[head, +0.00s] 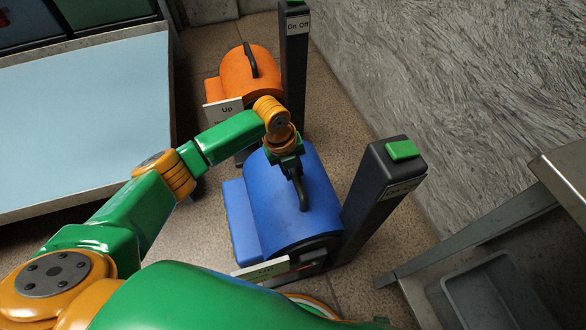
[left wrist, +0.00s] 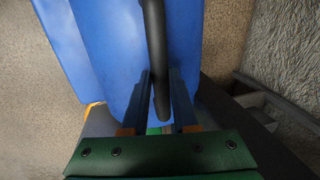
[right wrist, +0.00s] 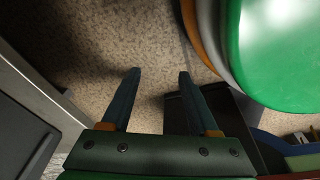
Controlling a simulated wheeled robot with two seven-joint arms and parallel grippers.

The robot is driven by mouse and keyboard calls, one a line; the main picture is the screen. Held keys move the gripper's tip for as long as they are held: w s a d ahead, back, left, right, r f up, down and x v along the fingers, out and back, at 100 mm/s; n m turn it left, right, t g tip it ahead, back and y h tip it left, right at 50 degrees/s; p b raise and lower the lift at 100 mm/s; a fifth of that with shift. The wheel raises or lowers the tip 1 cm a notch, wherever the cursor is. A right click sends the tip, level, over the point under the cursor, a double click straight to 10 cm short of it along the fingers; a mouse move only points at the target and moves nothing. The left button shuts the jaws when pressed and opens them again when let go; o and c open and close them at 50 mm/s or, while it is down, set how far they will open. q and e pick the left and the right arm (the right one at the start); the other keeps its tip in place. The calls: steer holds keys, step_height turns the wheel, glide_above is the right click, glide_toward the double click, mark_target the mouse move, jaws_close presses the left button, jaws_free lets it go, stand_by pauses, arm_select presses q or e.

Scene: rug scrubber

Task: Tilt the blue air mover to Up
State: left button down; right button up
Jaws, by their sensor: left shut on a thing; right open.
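The blue air mover (head: 315,180) stands on the floor in the middle of the head view, with a black handle (head: 302,196) on top. My left gripper (head: 292,168) is shut on this handle. In the left wrist view the handle (left wrist: 155,45) runs between the two fingers (left wrist: 160,82), over the blue housing (left wrist: 105,50). A white card (head: 262,268) at the mover's near side has lettering too small to read surely. My right gripper shows only in the right wrist view (right wrist: 160,74), open and empty above the floor.
A dark post (head: 370,190) with a green top button (head: 403,149) rises right of the blue mover. An orange air mover (head: 250,78) with an "Up" card and another dark post (head: 294,60) stand behind. A grey bin (head: 490,290) is at right, a light-blue surface (head: 80,120) at left.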

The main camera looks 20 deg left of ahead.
arm_select(q)
steer(key=b, duration=0.4)
glide_above(311, 181)
steer(key=shift+f, duration=0.7)
steer(key=shift+w+d, duration=0.35)
steer(key=shift+d, duration=0.1)
steer(key=b, duration=0.1)
steer(key=w+d+b, duration=0.1)
steer(key=b, duration=0.1)
steer(key=shift+w+d+f, duration=0.15)
steer(key=shift+d+f, duration=0.15)
steer(key=shift+w+d+f+b, duration=0.15)
steer(key=shift+w+d+b, duration=0.4)
steer(key=shift+b, duration=0.55)
steer(key=shift+s+d, duration=0.1)
steer(key=shift+d, duration=0.1)
arm_select(e)
steer(key=w+a+r, duration=0.1)
steer(key=w+r, duration=0.2)
steer(key=r, duration=0.3)
steer(key=w+a+r+t, duration=0.1)
steer(key=w+a+r, duration=0.1)
steer(key=r, duration=0.5)
steer(key=shift+w+r+y, duration=0.15)
steer(key=shift+w+y, duration=0.15)
steer(key=shift+w, duration=0.35)
